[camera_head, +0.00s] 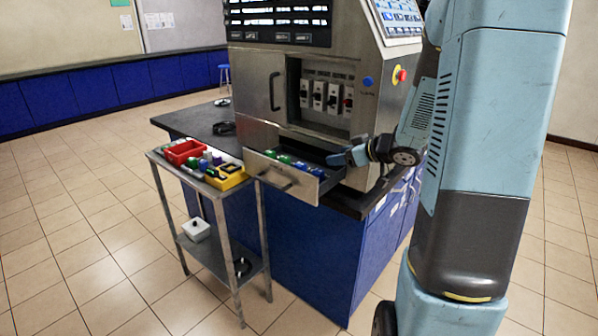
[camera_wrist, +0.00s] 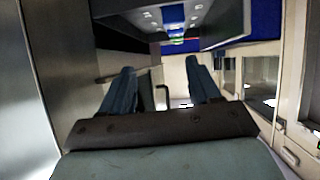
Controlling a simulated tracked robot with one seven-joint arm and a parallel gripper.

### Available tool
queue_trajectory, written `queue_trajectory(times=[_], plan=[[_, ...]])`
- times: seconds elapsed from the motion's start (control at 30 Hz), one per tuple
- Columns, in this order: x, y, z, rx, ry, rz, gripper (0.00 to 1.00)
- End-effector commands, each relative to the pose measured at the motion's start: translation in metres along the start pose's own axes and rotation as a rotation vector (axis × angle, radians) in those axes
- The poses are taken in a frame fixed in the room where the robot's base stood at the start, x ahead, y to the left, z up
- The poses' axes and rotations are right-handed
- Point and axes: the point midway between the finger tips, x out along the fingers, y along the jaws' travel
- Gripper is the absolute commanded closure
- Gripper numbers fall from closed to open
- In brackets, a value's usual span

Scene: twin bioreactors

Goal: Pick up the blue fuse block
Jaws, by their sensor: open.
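Blue fuse blocks (camera_head: 301,165) lie in a row with green blocks (camera_head: 284,159) in the open drawer (camera_head: 282,180) of the grey machine. Which blue one is meant I cannot tell. My gripper (camera_head: 335,158) is at the drawer's right side, close to the right end of the row, pointing left. In the wrist view its two dark blue fingers (camera_wrist: 160,68) are spread apart with nothing between them. The drawer's inside shows at the top of that view, with small coloured blocks (camera_wrist: 178,32) beyond the fingertips, too small to tell apart.
The grey machine (camera_head: 262,85) stands on a dark-topped blue bench (camera_head: 310,250), with an open compartment of switches (camera_head: 326,97) above the drawer. A metal cart (camera_head: 217,262) at left carries a red bin (camera_head: 184,151) and a yellow tray (camera_head: 231,178). The floor at left is clear.

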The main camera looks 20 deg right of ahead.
Motion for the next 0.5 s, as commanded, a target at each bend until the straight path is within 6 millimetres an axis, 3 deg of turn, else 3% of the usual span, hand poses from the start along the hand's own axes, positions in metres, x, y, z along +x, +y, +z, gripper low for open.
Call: queue_trajectory(times=[0.27, 0.5], plan=[[0.012, -0.010, 0.012, 0.029, 0.026, -0.097, 0.38], [0.051, -0.014, 0.011, 0.028, 0.026, -0.098, 0.38]])
